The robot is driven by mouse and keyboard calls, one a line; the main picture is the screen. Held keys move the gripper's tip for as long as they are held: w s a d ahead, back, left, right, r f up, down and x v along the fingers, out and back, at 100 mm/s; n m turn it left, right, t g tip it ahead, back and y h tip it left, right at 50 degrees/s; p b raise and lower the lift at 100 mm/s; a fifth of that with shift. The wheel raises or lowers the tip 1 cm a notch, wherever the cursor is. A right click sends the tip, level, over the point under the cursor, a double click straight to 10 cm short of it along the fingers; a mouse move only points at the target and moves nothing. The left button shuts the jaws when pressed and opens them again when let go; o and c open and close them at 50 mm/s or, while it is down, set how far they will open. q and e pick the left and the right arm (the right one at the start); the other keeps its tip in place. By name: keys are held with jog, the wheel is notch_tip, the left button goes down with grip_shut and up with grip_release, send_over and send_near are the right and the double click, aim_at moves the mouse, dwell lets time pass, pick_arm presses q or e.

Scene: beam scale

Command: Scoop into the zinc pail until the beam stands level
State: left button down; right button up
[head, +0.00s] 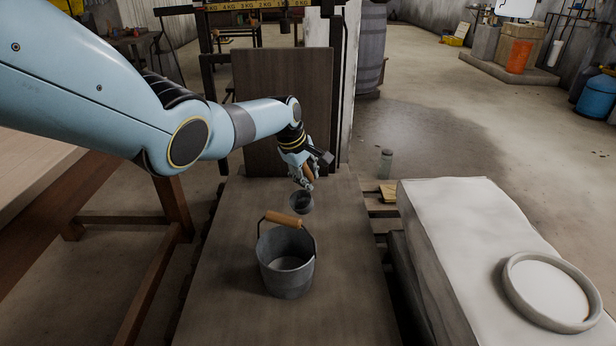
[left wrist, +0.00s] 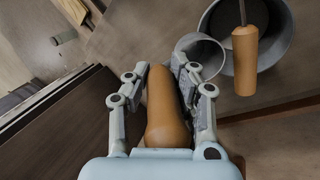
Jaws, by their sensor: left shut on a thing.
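The zinc pail (head: 287,265) stands upright on the wooden platform (head: 335,235), its wooden bail grip (head: 283,218) raised over the rim. The pail's grey inside looks bare. My left gripper (head: 307,182) is just behind the pail, shut on the wooden handle of the scoop (head: 302,203). In the left wrist view the handle (left wrist: 166,110) lies between both fingers, and the scoop's round cup (left wrist: 199,54) overlaps the pail's rim (left wrist: 212,22) in the picture. What the cup holds, I cannot tell. The beam (head: 260,8), marked in KG, shows only partly at the top edge.
A dark upright board (head: 283,100) stands behind the platform. At right is a pale sack-like block (head: 465,220) with a round, pale-filled tray (head: 513,285) on it. A wooden table (head: 40,215) is at left. A small grey-green bottle (head: 386,163) stands beyond the platform.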

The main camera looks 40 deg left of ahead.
pick_arm(q)
jog(key=shift+r+p, duration=3.2)
jog(key=shift+r, duration=0.4)
jog(key=shift+f, duration=0.1)
jog(key=shift+b, duration=0.3)
jog(key=g+b, duration=0.2)
jog(key=shift+f+b, duration=0.25)
jog(key=shift+b, duration=0.05)
jog(key=g+b, duration=0.2)
jog(key=b, duration=0.3)
jog(key=g+b, duration=0.1)
jog(key=b, duration=0.2)
jog(key=shift+f, duration=0.1)
jog(key=shift+r+b, duration=0.2)
jog(key=shift+b, duration=0.3)
jog(key=shift+r, duration=0.1)
